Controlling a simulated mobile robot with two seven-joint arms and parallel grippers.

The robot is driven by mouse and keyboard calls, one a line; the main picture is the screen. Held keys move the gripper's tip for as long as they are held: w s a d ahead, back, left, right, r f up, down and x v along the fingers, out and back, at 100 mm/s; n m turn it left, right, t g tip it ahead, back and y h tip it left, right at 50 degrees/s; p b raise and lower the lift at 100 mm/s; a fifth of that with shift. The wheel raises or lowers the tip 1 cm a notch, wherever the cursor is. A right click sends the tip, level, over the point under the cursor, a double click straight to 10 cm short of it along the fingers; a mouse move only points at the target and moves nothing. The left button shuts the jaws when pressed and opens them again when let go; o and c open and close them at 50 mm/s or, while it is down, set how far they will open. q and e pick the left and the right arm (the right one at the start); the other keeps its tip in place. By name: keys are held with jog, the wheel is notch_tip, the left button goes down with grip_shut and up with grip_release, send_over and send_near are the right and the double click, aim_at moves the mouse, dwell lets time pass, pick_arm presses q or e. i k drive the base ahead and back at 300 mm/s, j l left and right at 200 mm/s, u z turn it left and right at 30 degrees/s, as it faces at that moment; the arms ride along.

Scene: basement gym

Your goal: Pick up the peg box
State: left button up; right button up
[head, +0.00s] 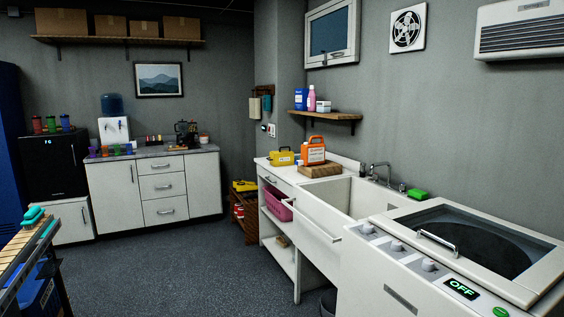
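No box in the head view is clearly readable as the peg box. A small yellow box (282,157) with a dark patch on its front stands on the white counter left of the sink. A small white box (323,106) stands on the wooden wall shelf above. Another yellow item (244,185) lies on top of a low wooden rack in the corner. Neither of my grippers is in view.
An orange jug (314,151) stands on a wooden board (320,170) beside the yellow box. The white sink (326,205) and a washer (455,250) fill the right. A pink basket (277,203) sits under the counter. The dark floor (180,270) is open in the middle.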

aim_at(282, 157)
jog(key=i+j+u, duration=0.4)
jog(key=i, duration=0.5)
jog(key=i+u, duration=0.35)
jog(key=i, duration=0.5)
jog(key=i+l+u, duration=0.1)
jog(key=i, duration=1.25)
jog(key=i+z, duration=0.1)
jog(key=i, duration=0.55)
jog(key=i+j+z, duration=0.1)
jog(key=i, duration=0.55)
jog(key=i+z, duration=0.4)
jog(key=i, duration=0.15)
jog(key=i+j+z, duration=0.15)
jog(key=i+z, duration=0.65)
jog(key=i+j+z, duration=0.1)
jog(key=z, duration=0.3)
jog(key=i+j+z, duration=0.55)
jog(key=z, duration=0.15)
jog(key=i+j+z, duration=0.4)
